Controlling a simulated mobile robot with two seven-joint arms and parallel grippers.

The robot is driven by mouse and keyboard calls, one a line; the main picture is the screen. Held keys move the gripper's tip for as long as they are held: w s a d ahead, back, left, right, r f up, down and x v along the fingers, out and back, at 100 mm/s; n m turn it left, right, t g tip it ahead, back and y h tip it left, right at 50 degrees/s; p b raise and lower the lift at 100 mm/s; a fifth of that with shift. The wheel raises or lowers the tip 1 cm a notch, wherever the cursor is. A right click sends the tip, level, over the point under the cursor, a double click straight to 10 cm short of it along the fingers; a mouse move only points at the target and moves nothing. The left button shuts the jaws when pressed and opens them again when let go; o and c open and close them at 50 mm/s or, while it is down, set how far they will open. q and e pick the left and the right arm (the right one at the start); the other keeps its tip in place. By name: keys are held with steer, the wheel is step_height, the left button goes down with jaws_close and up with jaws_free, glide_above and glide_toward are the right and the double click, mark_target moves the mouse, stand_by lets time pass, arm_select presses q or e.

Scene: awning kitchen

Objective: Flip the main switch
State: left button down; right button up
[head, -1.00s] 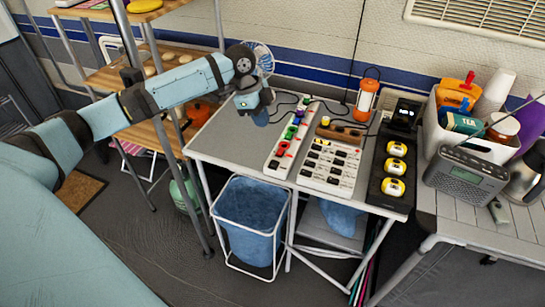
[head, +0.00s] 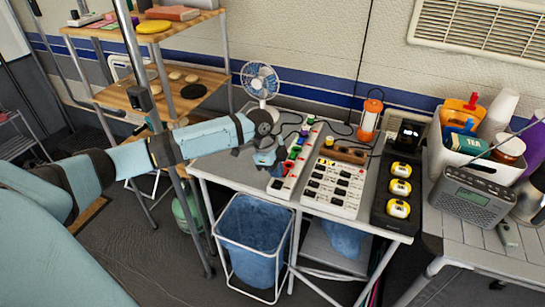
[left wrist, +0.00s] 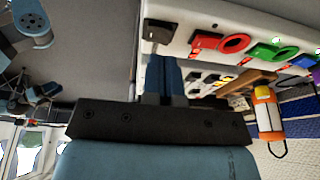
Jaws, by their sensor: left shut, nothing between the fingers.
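The long white power strip (head: 281,187) with coloured plugs lies on the grey table; it also shows in the left wrist view (left wrist: 205,18). A black part that looks like a switch (left wrist: 157,32) sits at the strip's end, before the red plug (left wrist: 205,42). I cannot tell for sure that it is the main switch; in the head view this part is too small to make out. My left gripper (head: 277,169) is shut and empty, close beside the strip. Its fingers (left wrist: 164,62) point toward the strip; contact cannot be told. My right gripper is not in view.
A wide white switch panel (head: 335,190) lies right of the strip, with a black charger with yellow units (head: 400,187) beyond. An orange lantern (head: 369,118) and a fan (head: 260,82) stand behind. A blue-lined bin (head: 254,240) stands below. The table's left part is clear.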

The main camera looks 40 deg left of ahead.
mark_target(277, 183)
arm_select(q)
steer(key=shift+w+a+f, duration=0.1)
steer(key=shift+f, duration=1)
